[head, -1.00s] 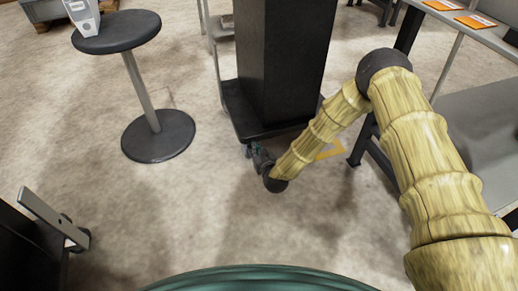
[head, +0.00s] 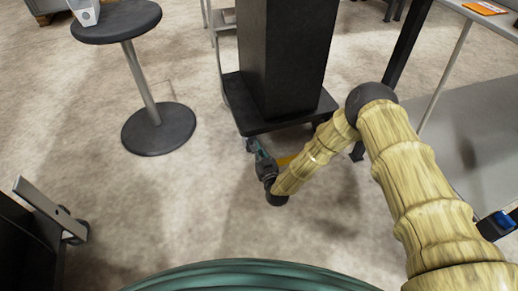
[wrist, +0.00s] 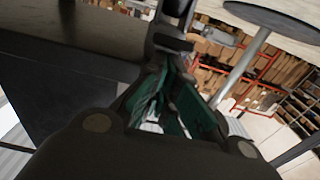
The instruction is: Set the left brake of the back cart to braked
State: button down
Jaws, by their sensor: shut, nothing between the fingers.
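The cart (head: 245,122) is a low black deck carrying a tall black box (head: 288,55), in the upper middle of the head view. My gripper (head: 254,146) is low, right by the cart's front left corner. In the wrist view, its green fingers (wrist: 171,78) are shut with nothing held. The deck (wrist: 70,65) fills the upper left there, and a dark and grey caster part (wrist: 172,35) stands just past the fingertips. I cannot tell whether the fingertips touch it. The brake lever's position cannot be made out.
A round black stool (head: 158,130) stands left of the cart. Another dark cart with a grey bar (head: 48,208) is at the lower left. A grey table (head: 468,22) with an orange card is at the right. Open floor lies between the stool and my gripper.

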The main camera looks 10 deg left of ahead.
jog(key=s+d+r+p, duration=0.3)
jog(key=s+d+p, duration=0.2)
jog(key=s, duration=0.5)
jog(key=shift+r+p, duration=0.2)
jog(key=shift+p, duration=1.05)
